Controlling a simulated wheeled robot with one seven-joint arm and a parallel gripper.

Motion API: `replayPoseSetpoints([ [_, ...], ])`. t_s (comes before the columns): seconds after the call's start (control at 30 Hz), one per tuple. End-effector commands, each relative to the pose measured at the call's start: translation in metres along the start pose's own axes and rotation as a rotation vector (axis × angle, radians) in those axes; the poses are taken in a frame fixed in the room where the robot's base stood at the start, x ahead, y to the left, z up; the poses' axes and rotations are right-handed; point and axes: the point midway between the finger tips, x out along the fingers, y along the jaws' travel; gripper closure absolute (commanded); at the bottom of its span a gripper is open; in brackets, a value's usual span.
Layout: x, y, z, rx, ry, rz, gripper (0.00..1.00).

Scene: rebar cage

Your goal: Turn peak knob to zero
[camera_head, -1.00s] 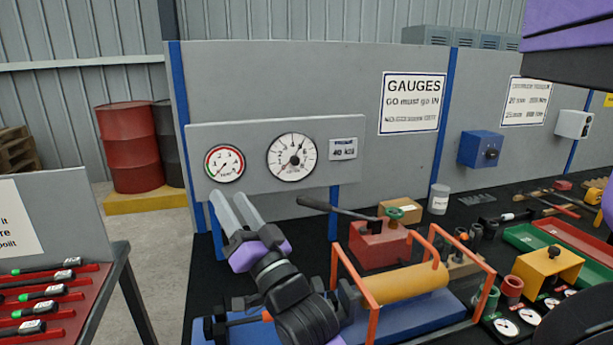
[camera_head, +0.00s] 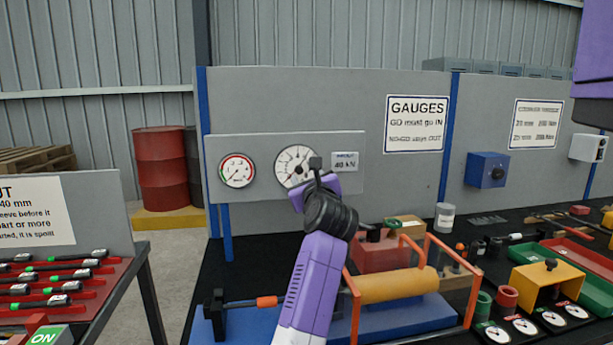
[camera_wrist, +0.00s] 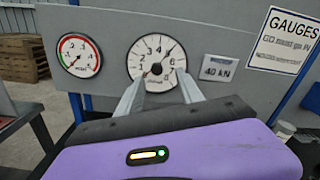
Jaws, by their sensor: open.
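The large white dial (camera_head: 296,166) is mounted on a grey panel, with a dark knob at its centre. In the wrist view the dial (camera_wrist: 150,50) shows numbers around its rim, and a dark pointer leans up and right from the hub (camera_wrist: 156,69). My gripper (camera_head: 314,172) is in front of the dial's lower right and partly hides it. In the wrist view my gripper (camera_wrist: 160,88) has its two fingers apart, reaching toward the lower dial on either side of the hub. Nothing is visible between the fingers. I cannot tell whether they touch the knob.
A smaller red-and-green rimmed gauge (camera_head: 237,171) is left of the dial. A label reading 40 kN (camera_head: 345,161) is at its right. Below stand a red pump block (camera_head: 375,257), a yellow cylinder (camera_head: 395,285) and an orange frame (camera_head: 353,300).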

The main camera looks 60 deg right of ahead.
Motion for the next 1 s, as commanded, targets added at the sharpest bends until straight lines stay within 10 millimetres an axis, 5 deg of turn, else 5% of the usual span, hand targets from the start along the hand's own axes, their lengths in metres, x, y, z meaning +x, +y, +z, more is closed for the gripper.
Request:
replayPoseSetpoints([
  [0.27, 0.004, 0.005, -0.005, 0.162, 0.023, 0.022, 0.56],
  [0.7, 0.063, 0.006, -0.005, 0.158, 0.021, 0.021, 0.56],
  [1.0, 0.077, 0.007, -0.005, 0.158, 0.020, 0.021, 0.56],
])
